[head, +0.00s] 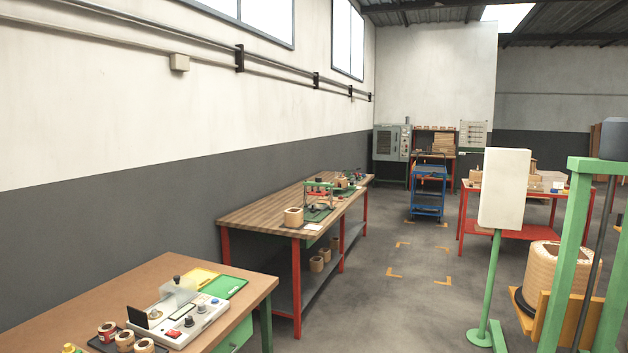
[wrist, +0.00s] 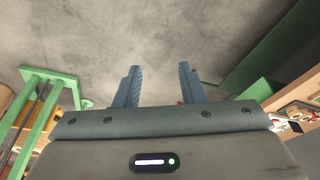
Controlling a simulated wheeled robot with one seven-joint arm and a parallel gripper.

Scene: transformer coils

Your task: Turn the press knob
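A green press-like frame (head: 582,240) stands at the right edge of the head view, with a grey block (head: 615,138) on top and a large wooden coil (head: 556,270) at its side. A white box (head: 504,188) stands on a green post left of the frame. I cannot make out a knob on either one. In the wrist view, my gripper (wrist: 158,72) is open and empty, its two blue fingers apart over bare floor. A green frame (wrist: 47,76), likely the same one, shows at the left there. My gripper is not visible in the head view.
A near bench (head: 95,290) at the left carries a white control box (head: 178,320) with small knobs. A long wooden bench (head: 262,210) on red legs runs along the wall. A blue cart (head: 429,190) stands farther back. The grey floor (head: 370,300) between is clear.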

